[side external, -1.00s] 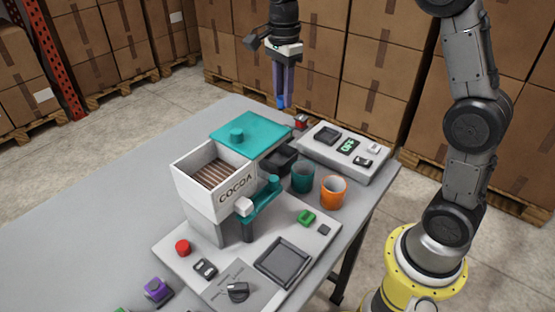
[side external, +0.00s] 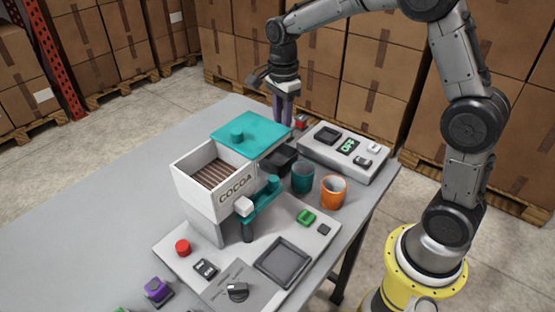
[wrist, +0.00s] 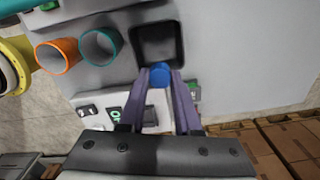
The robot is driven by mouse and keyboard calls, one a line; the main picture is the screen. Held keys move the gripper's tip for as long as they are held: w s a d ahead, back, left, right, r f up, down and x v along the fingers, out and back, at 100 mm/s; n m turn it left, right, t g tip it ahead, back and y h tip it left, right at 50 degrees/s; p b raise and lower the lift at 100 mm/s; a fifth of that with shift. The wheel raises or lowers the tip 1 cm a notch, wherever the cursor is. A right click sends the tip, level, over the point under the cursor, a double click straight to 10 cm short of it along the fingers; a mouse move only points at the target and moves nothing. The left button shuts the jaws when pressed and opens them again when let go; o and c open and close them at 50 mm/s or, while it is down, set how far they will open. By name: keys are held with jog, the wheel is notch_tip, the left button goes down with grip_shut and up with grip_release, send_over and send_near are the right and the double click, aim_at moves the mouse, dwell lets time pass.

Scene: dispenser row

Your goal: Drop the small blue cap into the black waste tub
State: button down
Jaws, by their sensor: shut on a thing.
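The small blue cap (wrist: 159,75) is held between the two fingertips of my gripper (wrist: 160,80) in the wrist view. In the side view my gripper (side external: 285,112) points down behind the teal lid, and its tips and the cap are hidden there. The black waste tub (wrist: 140,51) is open and looks empty in the wrist view, with the cap overlapping its near rim. The tub also shows partly in the side view (side external: 284,162), beside the cocoa dispenser. How high the cap is above the rim is hard to tell.
The cocoa dispenser (side external: 205,205) with its teal lid (side external: 250,130) stands close to the tub. A teal cup (side external: 303,178) and an orange cup (side external: 333,191) stand at the right. A grey device with a green display (side external: 345,150) is behind them. The table's left part is clear.

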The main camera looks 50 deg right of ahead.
jog(key=c, duration=0.5)
grip_release()
jog(key=shift+r, duration=6.95)
